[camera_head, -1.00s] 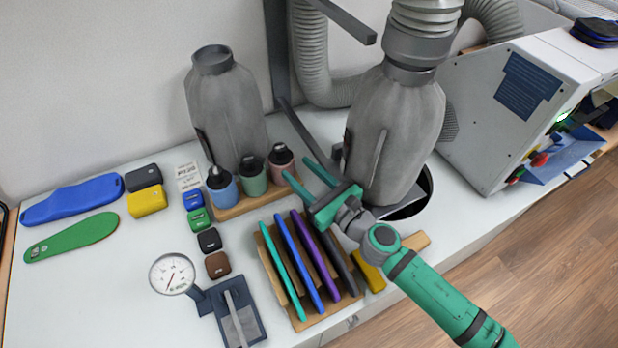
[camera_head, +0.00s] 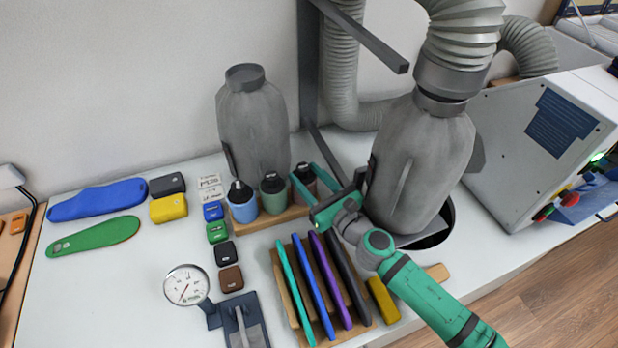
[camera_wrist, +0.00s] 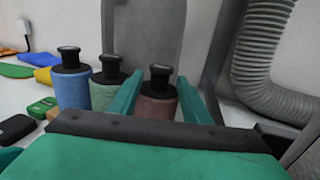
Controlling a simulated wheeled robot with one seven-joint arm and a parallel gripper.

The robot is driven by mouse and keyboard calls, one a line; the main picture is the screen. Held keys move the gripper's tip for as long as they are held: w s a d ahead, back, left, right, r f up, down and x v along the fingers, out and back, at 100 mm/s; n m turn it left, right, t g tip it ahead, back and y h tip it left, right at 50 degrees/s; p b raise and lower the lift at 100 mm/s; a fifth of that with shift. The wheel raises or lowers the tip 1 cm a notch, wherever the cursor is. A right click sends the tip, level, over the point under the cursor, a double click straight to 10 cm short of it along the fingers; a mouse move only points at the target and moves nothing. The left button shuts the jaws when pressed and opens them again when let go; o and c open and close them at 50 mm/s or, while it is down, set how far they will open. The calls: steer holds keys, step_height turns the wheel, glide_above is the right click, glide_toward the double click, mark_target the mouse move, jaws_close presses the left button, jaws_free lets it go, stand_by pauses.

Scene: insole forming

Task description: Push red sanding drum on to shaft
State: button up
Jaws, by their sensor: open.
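The red sanding drum (camera_head: 301,190), a dull reddish cylinder with a black cap, stands upright at the right end of a row of drums. It also shows in the wrist view (camera_wrist: 157,108), between my fingers. My gripper (camera_head: 303,171), with green fingers, is open, with one finger on each side of the drum. In the wrist view my gripper (camera_wrist: 160,80) has a gap beside the drum; I cannot tell whether either finger touches it. The drum's base is hidden behind my gripper body. I cannot make out a shaft.
A blue drum (camera_head: 242,206) and a green drum (camera_head: 273,198) share the wooden base (camera_head: 262,223). A rack of coloured sheets (camera_head: 318,285) stands in front. A big grey canister (camera_head: 418,160) is close on the right. Another canister (camera_head: 252,125) stands behind.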

steer(key=shift+a, duration=0.1)
steer(key=c, duration=0.4)
steer(key=shift+s+d, duration=0.1)
steer(key=shift+d, duration=0.15)
jaws_close()
steer(key=shift+a+r, duration=0.2)
steer(key=shift+r, duration=2.1)
steer(key=shift+d, duration=0.2)
steer(key=shift+a+r, duration=0.1)
steer(key=shift+r, duration=0.05)
